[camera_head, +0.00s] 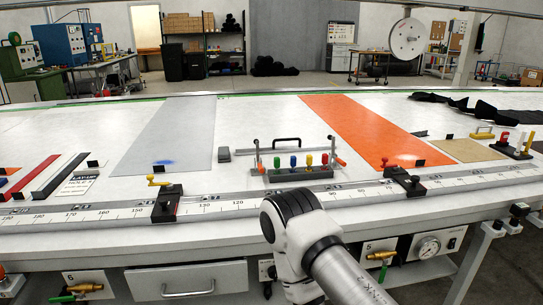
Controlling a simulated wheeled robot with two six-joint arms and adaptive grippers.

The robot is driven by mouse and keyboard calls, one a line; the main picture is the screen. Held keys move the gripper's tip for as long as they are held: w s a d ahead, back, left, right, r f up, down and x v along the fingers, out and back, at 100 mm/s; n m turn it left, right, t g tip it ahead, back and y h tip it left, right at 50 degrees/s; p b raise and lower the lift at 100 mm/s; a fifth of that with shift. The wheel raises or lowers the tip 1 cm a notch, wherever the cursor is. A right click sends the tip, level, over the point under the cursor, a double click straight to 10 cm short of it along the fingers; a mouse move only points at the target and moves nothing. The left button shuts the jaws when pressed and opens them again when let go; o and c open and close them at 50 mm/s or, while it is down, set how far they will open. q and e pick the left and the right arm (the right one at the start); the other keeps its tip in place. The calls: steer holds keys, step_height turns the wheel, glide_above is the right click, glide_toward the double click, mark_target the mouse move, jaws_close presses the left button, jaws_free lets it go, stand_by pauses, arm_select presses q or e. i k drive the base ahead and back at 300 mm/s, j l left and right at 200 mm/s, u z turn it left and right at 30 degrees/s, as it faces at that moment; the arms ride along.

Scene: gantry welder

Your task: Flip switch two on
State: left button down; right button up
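I cannot make out a switch marked two in the head view. A dark rack (300,174) with several upright coloured knobs stands on the white table; I cannot tell whether these are switches. Under the table edge, a small pale plate (266,270) that could be a switch or socket is partly beside my arm. Part of one of my arms rises from the bottom of the picture to a joint in front of the table edge. Neither gripper shows, so what they hold is hidden.
The long white table (250,150) has a ruler rail (245,207) along its front, with black clamps (168,203) on it. Below are a drawer (188,281), a brass valve with a green handle (76,291), and a pressure gauge (428,247). An orange strip (360,130) lies behind.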

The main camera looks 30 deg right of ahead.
mark_target(451, 245)
steer(key=z, duration=2.1)
